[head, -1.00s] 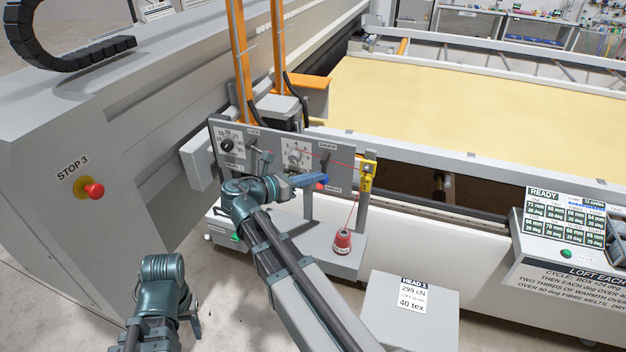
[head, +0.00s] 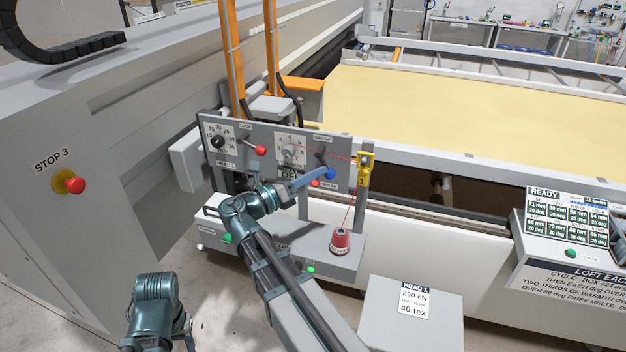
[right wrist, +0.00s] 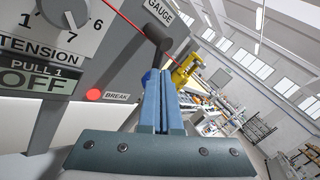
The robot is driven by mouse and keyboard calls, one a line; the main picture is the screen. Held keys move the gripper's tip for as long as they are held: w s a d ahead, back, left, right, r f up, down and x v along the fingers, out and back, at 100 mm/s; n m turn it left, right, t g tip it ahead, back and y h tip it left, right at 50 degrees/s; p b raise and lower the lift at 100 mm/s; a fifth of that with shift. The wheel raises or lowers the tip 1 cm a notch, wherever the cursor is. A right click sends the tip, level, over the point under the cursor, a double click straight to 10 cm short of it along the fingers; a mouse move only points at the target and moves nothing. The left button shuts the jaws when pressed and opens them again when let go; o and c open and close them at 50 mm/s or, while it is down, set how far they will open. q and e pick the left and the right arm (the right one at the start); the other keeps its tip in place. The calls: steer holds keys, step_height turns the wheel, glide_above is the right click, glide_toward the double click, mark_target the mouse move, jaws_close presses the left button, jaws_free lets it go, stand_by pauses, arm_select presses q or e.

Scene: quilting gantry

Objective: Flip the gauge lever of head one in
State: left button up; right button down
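The gauge lever (head: 321,158) of head one is a dark lever with a blue knob (head: 331,174), under the GAUGE label at the right of the grey panel (head: 250,136). My right gripper (head: 325,173) has its blue fingers against or just beside that knob. In the right wrist view the fingers (right wrist: 163,75) lie close together, over the lower end of the dark lever (right wrist: 157,36). A bit of blue knob shows at their left; contact is unclear. My left gripper (head: 188,338) hangs low at the left, its fingers not clear.
A red-knobbed lock lever (head: 260,150) and the tension dial (head: 290,153) sit left of the gauge lever. A red thread runs across the panel to a yellow guide (head: 364,172). A red cone (head: 340,240) stands below. A red stop button (head: 75,185) is far left.

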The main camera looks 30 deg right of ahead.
arm_select(q)
step_height(320, 180, down, 4)
steer(key=b, duration=0.3)
steer(key=shift+r, duration=0.15)
arm_select(e)
steer(key=n+h, duration=0.1)
steer(key=s+d+n+t+h, duration=0.1)
steer(key=n, duration=0.1)
steer(key=shift+r+n, duration=0.1)
steer(key=shift+n, duration=0.2)
arm_select(q)
steer(key=shift+r, duration=0.1)
arm_select(e)
steer(key=shift+s+d+r, duration=0.1)
steer(key=shift+s+r, duration=0.05)
steer(key=shift+s, duration=0.05)
stand_by(1.3)
